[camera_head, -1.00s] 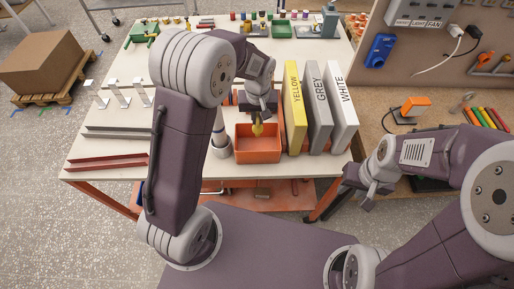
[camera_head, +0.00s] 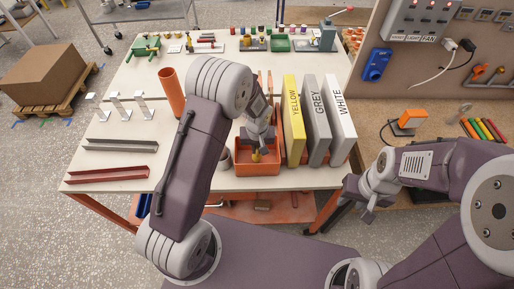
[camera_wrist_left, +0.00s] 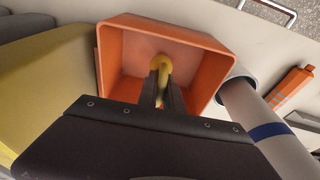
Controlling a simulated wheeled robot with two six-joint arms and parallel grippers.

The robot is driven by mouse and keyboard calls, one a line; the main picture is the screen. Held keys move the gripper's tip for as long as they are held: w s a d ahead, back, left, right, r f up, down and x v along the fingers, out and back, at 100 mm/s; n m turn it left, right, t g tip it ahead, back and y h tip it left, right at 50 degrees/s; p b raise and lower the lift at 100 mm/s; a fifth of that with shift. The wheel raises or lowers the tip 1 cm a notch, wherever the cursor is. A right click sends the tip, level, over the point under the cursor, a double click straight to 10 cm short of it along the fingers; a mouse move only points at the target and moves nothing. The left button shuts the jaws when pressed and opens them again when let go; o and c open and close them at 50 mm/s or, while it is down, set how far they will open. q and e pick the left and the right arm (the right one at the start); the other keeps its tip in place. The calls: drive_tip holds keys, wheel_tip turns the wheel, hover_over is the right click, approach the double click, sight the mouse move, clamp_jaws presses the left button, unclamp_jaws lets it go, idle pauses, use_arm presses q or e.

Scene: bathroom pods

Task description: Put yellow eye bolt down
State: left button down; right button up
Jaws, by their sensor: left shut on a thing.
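The yellow eye bolt (camera_head: 257,155) is held in my left gripper (camera_head: 257,149), over the orange bin on the table. In the left wrist view the yellow eye bolt (camera_wrist_left: 161,64) sits between the two dark fingers of my left gripper (camera_wrist_left: 162,78), inside the outline of the orange bin (camera_wrist_left: 112,62). I cannot tell whether the bolt touches the bin floor. The orange bin (camera_head: 241,170) stands at the table's front edge. My right gripper (camera_head: 368,204) hangs beyond the table's right front corner; its fingers are too small to judge.
Yellow (camera_head: 293,115), grey (camera_head: 318,120) and white (camera_head: 341,120) labelled slabs stand right of the bin. A pipe with a blue band (camera_wrist_left: 265,130) is close beside the bin. An orange tube (camera_head: 172,92) stands upright at left. The front-left tabletop holds red and dark channels.

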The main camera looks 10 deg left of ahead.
use_arm(q)
drive_tip(key=c, duration=1.5)
unclamp_jaws()
drive_tip(key=shift+f, duration=0.1)
drive_tip(key=shift+r+p, duration=0.35)
wheel_tip(320, 180, up, 12)
drive_tip(key=s+f, duration=0.1)
drive_tip(key=s, duration=0.1)
drive_tip(key=s+a+f+m+b, duration=0.1)
drive_tip(key=s+a, duration=0.1)
drive_tip(key=s, duration=0.6)
drive_tip(key=s+a+f+m+b, duration=0.1)
drive_tip(key=s+a, duration=0.1)
drive_tip(key=s, duration=0.6)
drive_tip(key=shift+a+f+m+g+h, duration=0.25)
drive_tip(key=shift+a+m+g+h, duration=0.05)
drive_tip(key=shift+m+g+h, duration=0.1)
